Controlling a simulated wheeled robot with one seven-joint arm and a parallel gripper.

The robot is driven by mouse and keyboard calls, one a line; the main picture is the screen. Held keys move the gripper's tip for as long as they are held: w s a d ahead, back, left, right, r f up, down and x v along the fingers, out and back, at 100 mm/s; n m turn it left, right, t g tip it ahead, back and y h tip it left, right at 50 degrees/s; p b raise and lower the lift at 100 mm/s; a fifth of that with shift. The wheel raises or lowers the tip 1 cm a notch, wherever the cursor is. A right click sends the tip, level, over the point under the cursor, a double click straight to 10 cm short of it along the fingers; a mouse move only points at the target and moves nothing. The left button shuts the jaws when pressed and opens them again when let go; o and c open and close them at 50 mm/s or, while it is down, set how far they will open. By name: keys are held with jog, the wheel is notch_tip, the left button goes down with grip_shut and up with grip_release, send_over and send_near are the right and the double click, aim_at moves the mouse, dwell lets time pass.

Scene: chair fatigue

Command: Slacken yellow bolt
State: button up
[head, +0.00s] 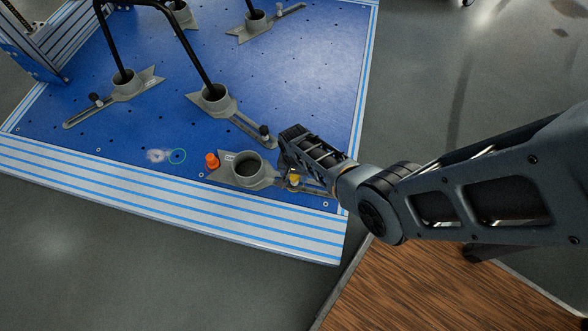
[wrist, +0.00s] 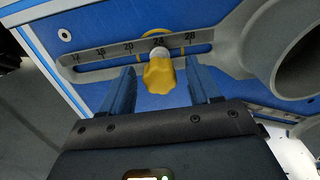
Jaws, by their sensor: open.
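The yellow bolt (wrist: 160,75) is a knob in the slot of a grey numbered bracket arm (wrist: 100,58). In the wrist view it stands between the tips of my two blue fingers, with a gap to each side. My gripper (wrist: 158,88) is open and empty. In the head view the yellow bolt (head: 294,179) shows just below my gripper (head: 291,163), beside the grey socket (head: 245,169). My gripper hides part of the bracket arm there.
An orange knob (head: 212,160) stands on the other side of the socket. Other grey brackets with black chair legs (head: 214,93) and a black knob (head: 264,131) are close by on the blue platform (head: 300,60). A wooden surface (head: 440,285) lies at lower right.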

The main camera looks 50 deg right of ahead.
dwell(0.3)
jog(key=m, duration=0.4)
dwell(0.3)
jog(key=m, duration=0.4)
jog(key=shift+p, duration=0.3)
jog(key=shift+c, duration=0.4)
jog(key=c, duration=0.6)
jog(key=shift+o, duration=0.2)
jog(key=shift+n, duration=0.6)
jog(key=shift+n, duration=0.7)
